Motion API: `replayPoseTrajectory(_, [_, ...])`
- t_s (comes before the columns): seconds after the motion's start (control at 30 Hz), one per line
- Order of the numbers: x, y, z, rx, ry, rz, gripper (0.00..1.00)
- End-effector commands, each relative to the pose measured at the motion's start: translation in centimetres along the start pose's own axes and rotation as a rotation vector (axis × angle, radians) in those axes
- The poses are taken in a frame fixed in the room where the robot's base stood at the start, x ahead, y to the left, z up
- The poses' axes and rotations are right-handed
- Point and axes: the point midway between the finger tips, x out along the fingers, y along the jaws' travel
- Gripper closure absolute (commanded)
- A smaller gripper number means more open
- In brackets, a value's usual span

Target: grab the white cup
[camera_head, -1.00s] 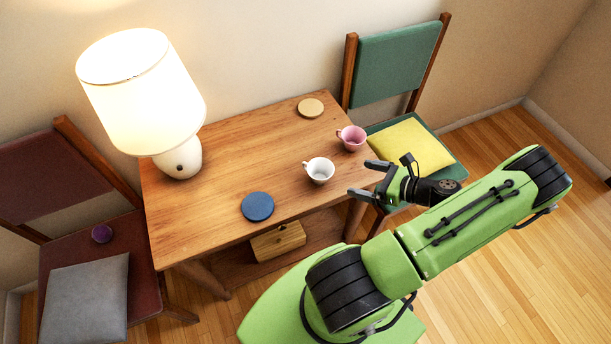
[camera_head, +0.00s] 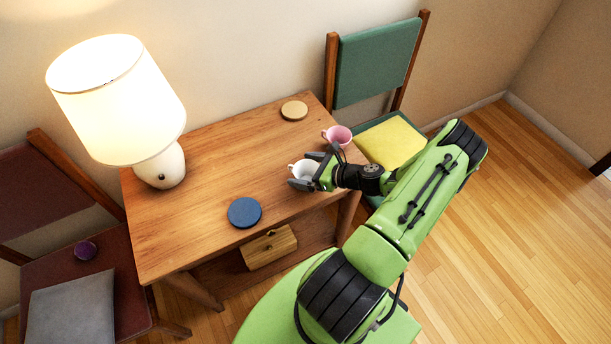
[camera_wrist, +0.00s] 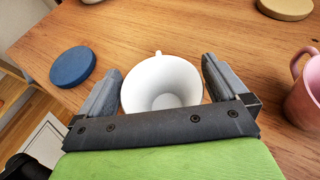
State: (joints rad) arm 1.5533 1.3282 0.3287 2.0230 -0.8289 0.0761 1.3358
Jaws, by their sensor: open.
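The white cup (camera_wrist: 161,82) stands on the wooden table between the two fingers of my gripper (camera_wrist: 161,88) in the wrist view. The fingers are open, one on each side of the cup, with a narrow gap at the right finger; at the left finger I cannot tell whether they touch. The cup's small handle points away from the gripper. In the head view the white cup (camera_head: 299,168) is partly hidden behind my gripper (camera_head: 306,171) at the table's right part.
A pink cup (camera_head: 339,134) stands close by, to the right in the wrist view (camera_wrist: 305,92). A blue coaster (camera_head: 244,212) and a tan coaster (camera_head: 294,110) lie on the table (camera_head: 215,160). A lit lamp (camera_head: 160,165) stands at its left end.

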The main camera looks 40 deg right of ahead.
Motion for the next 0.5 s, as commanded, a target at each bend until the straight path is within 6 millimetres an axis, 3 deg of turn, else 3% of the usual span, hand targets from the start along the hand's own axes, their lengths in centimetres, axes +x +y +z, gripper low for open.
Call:
replayPoseTrajectory(0.03, [-0.03, 0.0, 0.03, 0.0, 0.0, 0.0, 0.02])
replayPoseTrajectory(0.33, [-0.06, 0.0, 0.03, 0.0, 0.0, 0.0, 0.47])
replayPoseTrajectory(0.5, [-0.06, -0.01, 0.07, 0.0, -0.001, 0.0, 0.5])
